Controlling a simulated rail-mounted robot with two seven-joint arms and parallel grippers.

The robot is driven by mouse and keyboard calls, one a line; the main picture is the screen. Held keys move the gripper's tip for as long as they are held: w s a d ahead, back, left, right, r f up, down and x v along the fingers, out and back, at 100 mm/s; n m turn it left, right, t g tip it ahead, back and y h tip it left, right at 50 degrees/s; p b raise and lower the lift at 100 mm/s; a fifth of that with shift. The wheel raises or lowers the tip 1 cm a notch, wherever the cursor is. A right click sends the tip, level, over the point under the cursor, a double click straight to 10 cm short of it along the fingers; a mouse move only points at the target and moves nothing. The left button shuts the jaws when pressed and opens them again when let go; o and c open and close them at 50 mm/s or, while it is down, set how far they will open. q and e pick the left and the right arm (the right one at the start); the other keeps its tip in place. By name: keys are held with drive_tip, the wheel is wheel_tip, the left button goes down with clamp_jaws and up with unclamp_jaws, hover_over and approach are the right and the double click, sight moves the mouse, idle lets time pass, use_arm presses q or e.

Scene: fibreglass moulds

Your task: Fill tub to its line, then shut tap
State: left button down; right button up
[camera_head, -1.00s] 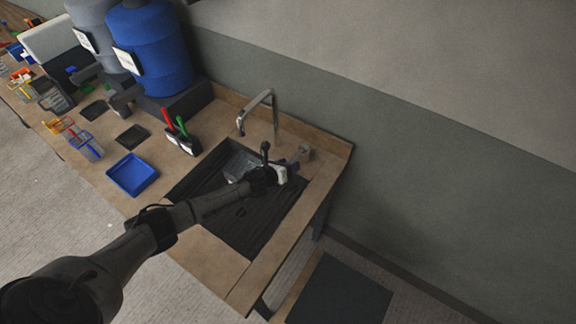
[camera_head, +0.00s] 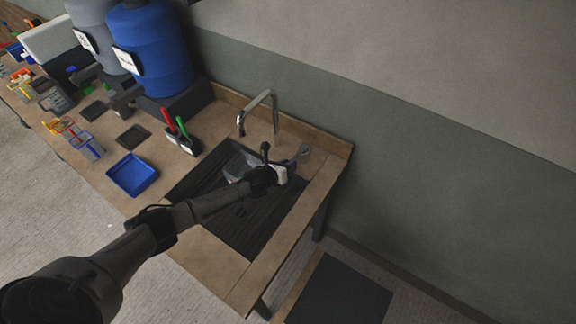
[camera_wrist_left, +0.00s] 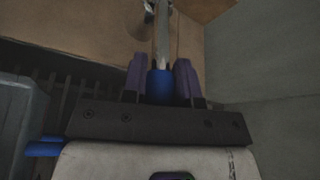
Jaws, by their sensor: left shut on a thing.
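The grey metal tap (camera_head: 262,104) arches up behind the sink (camera_head: 250,228) in the head view. The translucent tub (camera_head: 236,164) stands in the dark sink under the spout, partly hidden by my left arm. Its line and water level cannot be made out, and no stream is clear. My left gripper (camera_head: 289,164) is beside the tub, at the tap's lever (camera_head: 304,150). In the wrist view my left gripper (camera_wrist_left: 160,78) is shut on a blue grip (camera_wrist_left: 160,88), apparently the lever's end. A metal post shows behind it. My right gripper is out of view.
A blue tray (camera_head: 132,174) and a holder with red and green handled tools (camera_head: 183,142) are left of the sink. Blue (camera_head: 152,50) and grey drums stand at the back left. The wall is close behind the tap. A dark mat (camera_head: 340,291) lies at lower right.

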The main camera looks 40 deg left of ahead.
use_arm(q)
drive_tip(key=shift+d+n+y, duration=0.4)
drive_tip(key=shift+d+y, duration=0.05)
drive_tip(key=shift+y, duration=0.05)
drive_tip(key=d+n+y, duration=0.1)
drive_tip(key=w+d+n+y, duration=0.1)
drive_tip(key=n+y, duration=0.1)
drive_tip(key=d+n+g+y, duration=0.1)
drive_tip(key=y, duration=0.1)
drive_tip(key=shift+w+d, duration=0.25)
drive_tip(key=shift+d, duration=0.1)
drive_tip(key=c, duration=0.9)
unclamp_jaws()
drive_tip(key=shift+s+r, duration=0.1)
